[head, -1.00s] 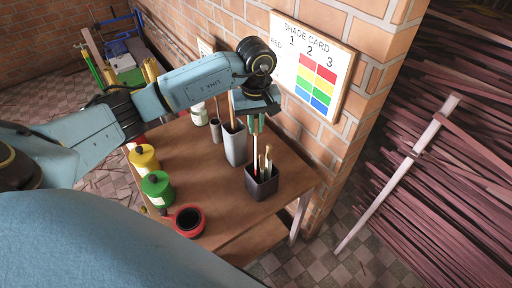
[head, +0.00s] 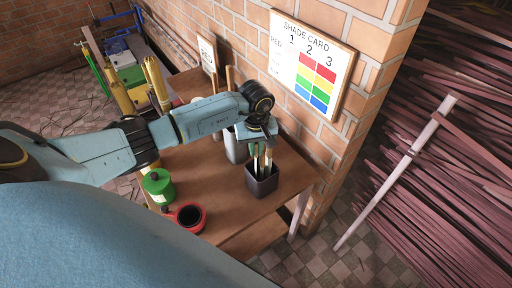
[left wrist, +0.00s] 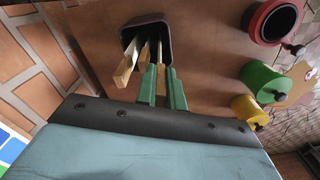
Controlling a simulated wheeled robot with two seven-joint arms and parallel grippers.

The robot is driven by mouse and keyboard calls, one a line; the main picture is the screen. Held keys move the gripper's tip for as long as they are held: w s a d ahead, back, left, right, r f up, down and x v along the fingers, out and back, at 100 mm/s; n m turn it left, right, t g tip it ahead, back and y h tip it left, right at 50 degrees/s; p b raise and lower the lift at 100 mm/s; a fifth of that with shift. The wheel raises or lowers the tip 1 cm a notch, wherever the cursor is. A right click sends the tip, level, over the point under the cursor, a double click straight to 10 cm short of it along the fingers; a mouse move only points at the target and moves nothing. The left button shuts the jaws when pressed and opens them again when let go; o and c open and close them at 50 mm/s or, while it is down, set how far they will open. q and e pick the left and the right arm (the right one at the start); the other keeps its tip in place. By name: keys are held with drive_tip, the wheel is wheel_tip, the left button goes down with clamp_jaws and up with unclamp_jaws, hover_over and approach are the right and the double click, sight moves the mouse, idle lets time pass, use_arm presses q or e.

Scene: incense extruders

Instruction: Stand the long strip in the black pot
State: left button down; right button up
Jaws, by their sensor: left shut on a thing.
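The black pot (head: 262,186) stands near the table's right end, with several thin wooden sticks (left wrist: 126,66) upright or leaning in it; the pot also shows in the left wrist view (left wrist: 129,35). My left gripper (head: 259,150) is right above the pot, pointing down. Its green fingers (left wrist: 160,76) are shut on a thin stick (left wrist: 160,50) whose lower end is in the pot's mouth. I cannot tell whether its end touches the bottom. A tall brown strip (head: 229,77) rises behind my arm; its foot is hidden. My right gripper is out of view.
A grey tall pot (head: 236,150) stands just behind the black pot, partly hidden by my arm. A green can (head: 158,187) and a red pot (head: 188,217) stand at the table's left front. A brick wall with a shade card (head: 311,66) borders the back.

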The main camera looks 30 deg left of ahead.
use_arm(q)
drive_tip(key=shift+f, duration=0.2)
drive_tip(key=c, duration=1.5)
unclamp_jaws()
drive_tip(key=shift+r, duration=0.15)
drive_tip(key=shift+r, duration=0.2)
wheel_tip(320, 180, up, 12)
drive_tip(key=shift+f+b, duration=0.15)
drive_tip(key=shift+b, duration=0.8)
